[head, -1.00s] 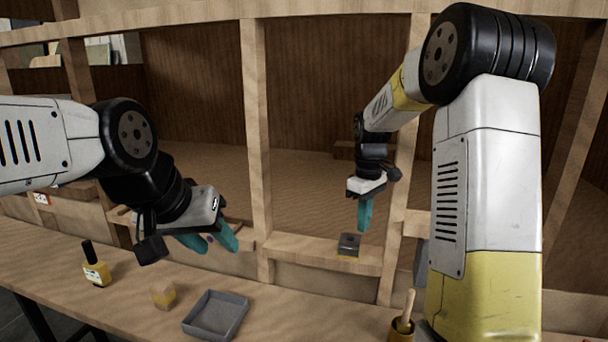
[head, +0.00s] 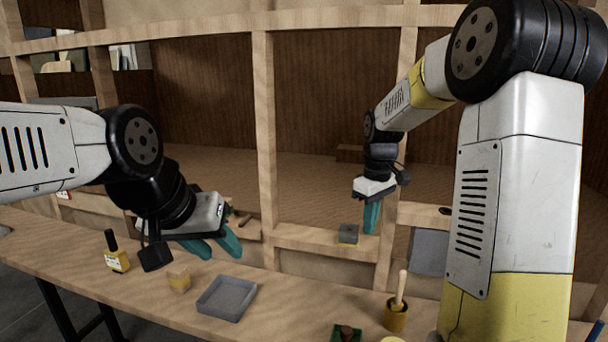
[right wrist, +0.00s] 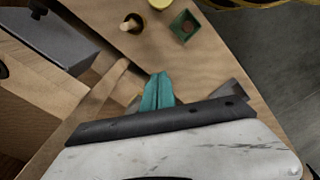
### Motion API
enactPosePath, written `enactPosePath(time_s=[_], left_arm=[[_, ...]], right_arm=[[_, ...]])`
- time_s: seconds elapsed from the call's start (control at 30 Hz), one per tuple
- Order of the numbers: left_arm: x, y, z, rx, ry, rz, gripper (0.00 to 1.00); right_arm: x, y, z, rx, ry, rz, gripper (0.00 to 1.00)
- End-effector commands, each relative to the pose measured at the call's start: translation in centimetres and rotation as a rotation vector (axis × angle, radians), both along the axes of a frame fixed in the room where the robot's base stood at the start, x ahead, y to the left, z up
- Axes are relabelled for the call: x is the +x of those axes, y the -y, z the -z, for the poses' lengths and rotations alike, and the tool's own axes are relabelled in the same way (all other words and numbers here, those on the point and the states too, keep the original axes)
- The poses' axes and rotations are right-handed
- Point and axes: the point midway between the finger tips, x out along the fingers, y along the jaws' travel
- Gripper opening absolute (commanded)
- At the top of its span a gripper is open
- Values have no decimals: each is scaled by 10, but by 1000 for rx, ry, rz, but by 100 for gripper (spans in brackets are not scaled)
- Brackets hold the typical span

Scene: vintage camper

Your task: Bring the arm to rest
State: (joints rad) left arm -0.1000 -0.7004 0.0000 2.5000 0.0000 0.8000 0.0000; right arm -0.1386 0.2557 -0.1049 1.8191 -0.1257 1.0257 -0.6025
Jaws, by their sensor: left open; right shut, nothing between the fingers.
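My left gripper (head: 214,249) is open and empty, hanging above the bench at the left. Both arms reach forward, bent at the joints.
On the bench (head: 290,300) stand a yellow bottle with a black cap (head: 116,256), a wooden cube (head: 179,279), a grey tray (head: 227,299), a yellow pot with a wooden handle (head: 397,310) and a green item (head: 346,333). Wooden posts (head: 264,150) rise behind.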

Motion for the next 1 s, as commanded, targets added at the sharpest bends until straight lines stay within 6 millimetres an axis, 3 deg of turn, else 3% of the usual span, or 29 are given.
enactPosePath(time_s=[0.37, 0.6, 0.8, 1.0], left_arm=[[0, 0, 0, 0, 0, 0, 41], [0, 0, 0, 0, -1, 0, 41], [0, 0, 0, 0, -1, 0, 41], [0, 0, 0, 0, 0, 0, 41]], right_arm=[[-52, -2, -47, 75, 111, 156, 0], [-125, -8, -82, 181, 241, 346, 0], [-186, -15, -90, 282, 342, 510, 0], [-218, -20, -85, 342, 394, 603, 0]])
